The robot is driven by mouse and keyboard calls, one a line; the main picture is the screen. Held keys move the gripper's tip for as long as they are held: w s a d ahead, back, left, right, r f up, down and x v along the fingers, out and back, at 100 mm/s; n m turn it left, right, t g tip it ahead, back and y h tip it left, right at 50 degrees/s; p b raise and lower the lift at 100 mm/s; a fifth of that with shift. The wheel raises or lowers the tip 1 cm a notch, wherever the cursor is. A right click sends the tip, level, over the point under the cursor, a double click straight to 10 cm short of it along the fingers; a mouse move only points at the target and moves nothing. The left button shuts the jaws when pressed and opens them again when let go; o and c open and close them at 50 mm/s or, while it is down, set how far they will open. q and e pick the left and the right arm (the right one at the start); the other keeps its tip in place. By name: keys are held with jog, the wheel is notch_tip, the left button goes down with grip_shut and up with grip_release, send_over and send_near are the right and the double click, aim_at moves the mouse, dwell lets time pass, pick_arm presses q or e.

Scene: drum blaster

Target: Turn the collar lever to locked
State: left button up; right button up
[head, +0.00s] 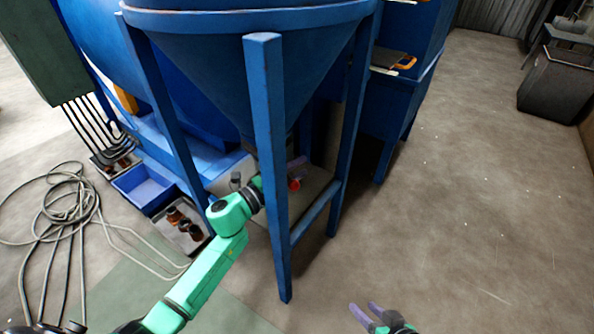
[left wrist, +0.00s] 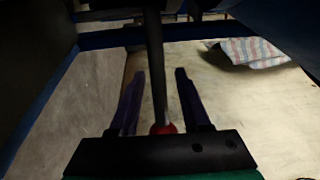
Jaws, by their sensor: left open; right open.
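The collar lever shows in the left wrist view as a dark rod (left wrist: 155,70) ending in a red ball knob (left wrist: 163,128). The red knob (head: 295,185) also shows in the head view, under the blue cone-shaped hopper (head: 230,70). My left gripper (head: 297,170) is open behind the front blue leg. In the left wrist view its fingers (left wrist: 160,74) lie on either side of the rod, with gaps visible on both sides. The collar itself is hidden. My right gripper (head: 364,307) is open and empty at the bottom edge of the head view.
Blue legs (head: 268,150) and a low crossbar (head: 315,212) frame the space around my left gripper. A blue bin (head: 143,188), a tray of parts (head: 181,225) and coiled hoses (head: 60,205) lie at left. A striped cloth (left wrist: 248,52) lies beyond the lever.

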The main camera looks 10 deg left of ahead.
pick_arm(q)
grip_shut()
jog(key=shift+f, duration=0.1)
dwell(1.2)
